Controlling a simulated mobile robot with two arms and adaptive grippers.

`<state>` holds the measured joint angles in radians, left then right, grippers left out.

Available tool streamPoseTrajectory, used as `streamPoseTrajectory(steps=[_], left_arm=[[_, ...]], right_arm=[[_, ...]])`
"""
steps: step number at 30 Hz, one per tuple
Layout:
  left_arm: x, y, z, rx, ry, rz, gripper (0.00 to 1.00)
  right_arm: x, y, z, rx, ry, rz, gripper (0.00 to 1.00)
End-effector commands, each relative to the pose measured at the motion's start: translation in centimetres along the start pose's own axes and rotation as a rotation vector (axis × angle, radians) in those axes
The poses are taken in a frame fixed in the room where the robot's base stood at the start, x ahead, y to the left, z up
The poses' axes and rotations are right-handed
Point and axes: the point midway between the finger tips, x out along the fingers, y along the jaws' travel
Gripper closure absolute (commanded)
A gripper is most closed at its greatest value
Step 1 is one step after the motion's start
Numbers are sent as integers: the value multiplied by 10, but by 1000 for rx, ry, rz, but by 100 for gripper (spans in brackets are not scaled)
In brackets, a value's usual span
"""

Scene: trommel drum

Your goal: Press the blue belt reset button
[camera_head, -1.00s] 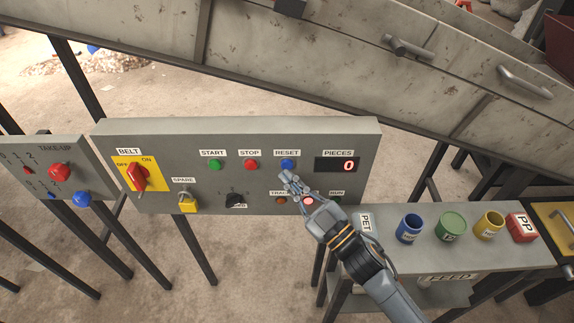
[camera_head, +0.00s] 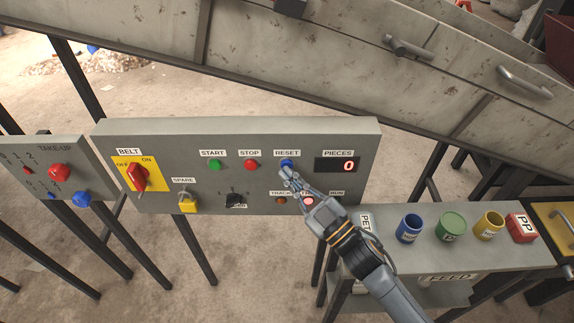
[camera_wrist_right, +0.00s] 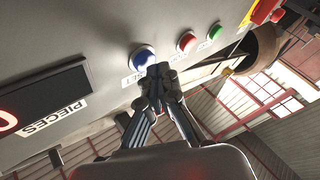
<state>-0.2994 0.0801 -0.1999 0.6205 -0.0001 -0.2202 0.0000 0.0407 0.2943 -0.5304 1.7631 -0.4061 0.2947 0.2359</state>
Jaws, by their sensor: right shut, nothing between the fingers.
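The blue reset button (camera_head: 288,163) sits on the grey control panel (camera_head: 230,135) under the RESET label, right of the red stop button (camera_head: 251,165). My right gripper (camera_head: 286,172) is shut and empty, its fingertips just below the blue button in the head view. In the right wrist view the shut fingertips (camera_wrist_right: 158,72) overlap the lower edge of the blue button (camera_wrist_right: 143,57). I cannot tell whether they touch it. My left gripper is not in view.
The panel also carries a green start button (camera_head: 215,165), a red belt switch (camera_head: 137,177), a yellow padlock (camera_head: 188,203) and a pieces display (camera_head: 337,165) reading 0. Coloured cups stand on a shelf (camera_head: 385,235) at the right.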

Motion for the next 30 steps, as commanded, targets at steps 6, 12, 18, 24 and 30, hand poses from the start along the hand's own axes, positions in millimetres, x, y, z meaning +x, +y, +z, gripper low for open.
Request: streamPoseTrajectory(steps=[6,12,18,24,30], left_arm=[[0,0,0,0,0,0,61],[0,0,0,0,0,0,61],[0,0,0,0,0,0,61],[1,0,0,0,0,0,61],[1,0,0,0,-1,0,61]], right_arm=[[0,0,0,1,0,0,100],[1,1,1,1,0,0,100],[3,2,2,1,1,0,100],[5,3,3,1,1,0,100],[6,5,4,1,0,0,100]])
